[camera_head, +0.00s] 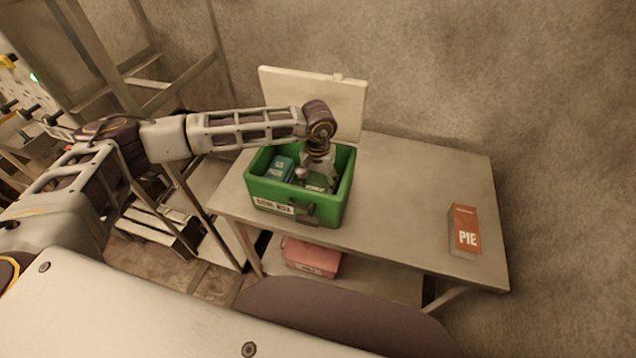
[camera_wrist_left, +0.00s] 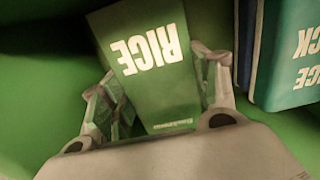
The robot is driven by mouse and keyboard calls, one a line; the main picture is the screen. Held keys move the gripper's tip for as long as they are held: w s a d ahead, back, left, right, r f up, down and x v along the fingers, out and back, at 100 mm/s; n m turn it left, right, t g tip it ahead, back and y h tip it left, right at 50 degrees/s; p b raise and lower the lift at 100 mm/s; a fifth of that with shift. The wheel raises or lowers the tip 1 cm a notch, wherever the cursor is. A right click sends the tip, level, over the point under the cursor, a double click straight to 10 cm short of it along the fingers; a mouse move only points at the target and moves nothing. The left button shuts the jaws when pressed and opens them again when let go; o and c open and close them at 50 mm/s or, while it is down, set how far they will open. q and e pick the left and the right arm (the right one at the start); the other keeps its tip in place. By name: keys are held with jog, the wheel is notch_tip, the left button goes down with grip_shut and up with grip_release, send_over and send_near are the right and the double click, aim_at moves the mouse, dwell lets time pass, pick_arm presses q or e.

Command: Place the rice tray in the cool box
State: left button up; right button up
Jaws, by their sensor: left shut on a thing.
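The green cool box (camera_head: 325,210) stands on the metal table with its pale lid (camera_head: 315,100) open and upright behind it. My left gripper (camera_head: 316,178) reaches down into the box. In the left wrist view my left gripper (camera_wrist_left: 160,100) is shut on the green rice tray (camera_wrist_left: 150,55), one finger on each side of it. The tray is inside the box, between the green walls; whether it touches the floor I cannot tell. In the head view the gripper mostly hides the tray. My right gripper is not in view.
A blue pack (camera_head: 279,168) lies in the left part of the box, and it shows beside the tray in the left wrist view (camera_wrist_left: 290,60). A pink box (camera_head: 311,257) sits on the lower shelf. The table between (camera_head: 410,200) is clear.

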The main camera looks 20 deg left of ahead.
aim_at(318, 182)
pick_arm(q)
jog(key=shift+f, duration=0.3)
jog(key=shift+f, duration=0.15)
jog(key=o, duration=1.4)
jog(key=shift+c, duration=0.2)
notch_tip(318, 182, up, 11)
jog(key=shift+r+b, duration=0.1)
jog(key=shift+b, duration=1.05)
jog(key=shift+r, duration=0.55)
